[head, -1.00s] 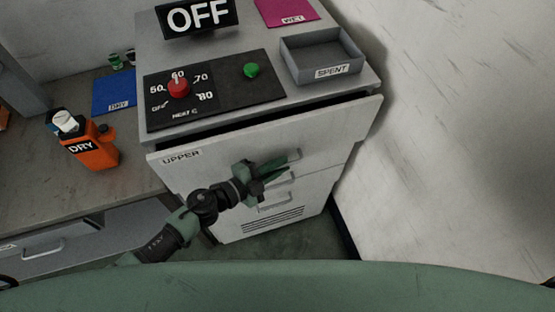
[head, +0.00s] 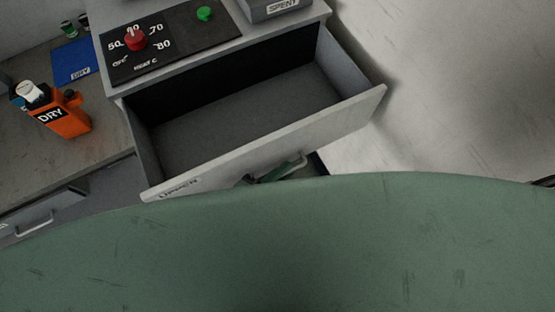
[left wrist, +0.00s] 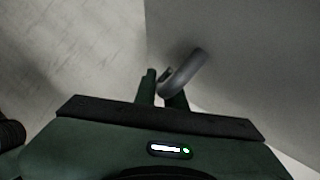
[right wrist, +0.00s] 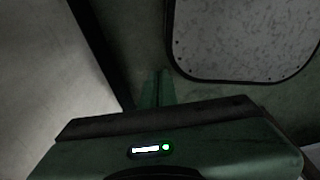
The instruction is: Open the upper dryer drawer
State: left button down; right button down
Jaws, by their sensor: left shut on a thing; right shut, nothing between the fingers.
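The upper dryer drawer (head: 230,110) is pulled well out of the dryer, and its dark inside is empty in the head view. Its pale front panel (head: 330,128) bears the UPPER label. My left gripper (head: 277,172) is at the front panel's handle (head: 293,163), mostly hidden below the panel and behind my green body. In the left wrist view the fingers (left wrist: 160,92) are shut on the grey bar handle (left wrist: 186,72). My right gripper (right wrist: 157,85) shows only in the right wrist view, shut and empty above a dark green surface.
The dryer top carries a control panel (head: 170,40) with a red knob (head: 136,39) and a green button (head: 205,13), plus the SPENT tray (head: 275,8). An orange DRY bottle (head: 62,115) and a blue DRY mat (head: 75,62) are on the left bench. Pale floor is clear at right.

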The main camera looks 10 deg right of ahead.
pick_arm(q)
jog(key=shift+f, duration=0.1)
jog(key=c, duration=1.8)
grip_release()
jog(key=shift+o, duration=0.2)
pick_arm(e)
jog(key=shift+s, duration=0.7)
